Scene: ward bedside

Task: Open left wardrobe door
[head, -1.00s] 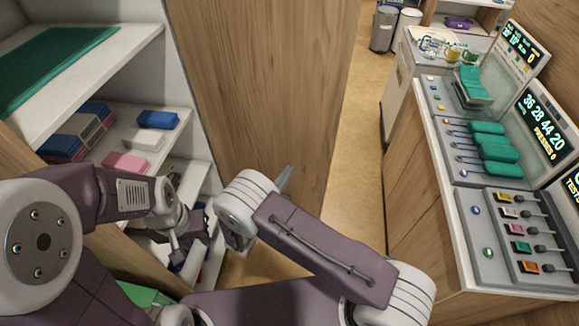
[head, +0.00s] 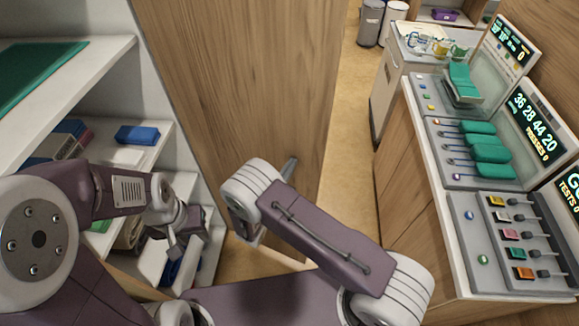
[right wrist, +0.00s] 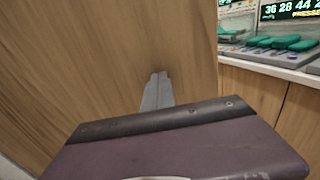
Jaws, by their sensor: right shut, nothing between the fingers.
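The wardrobe (head: 85,65) stands at the left with its white shelves exposed. A tall wooden panel (head: 235,80) stands out from its right side, looking like a swung-open door. I cannot tell whether it is the left one. My right gripper (head: 289,168) is shut and empty at the panel's face. In the right wrist view its grey fingers (right wrist: 157,92) point at the wood, and I cannot tell if they touch. My left gripper (head: 178,238) is in front of the lower shelves. Its jaw gap is unclear. No handle is visible.
A blue box (head: 137,134) and a green sheet (head: 35,70) lie on the shelves. A wooden counter (head: 400,170) with consoles and lit displays (head: 535,125) runs along the right. Two bins (head: 370,22) stand at the back. Tan floor (head: 345,150) is free between panel and counter.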

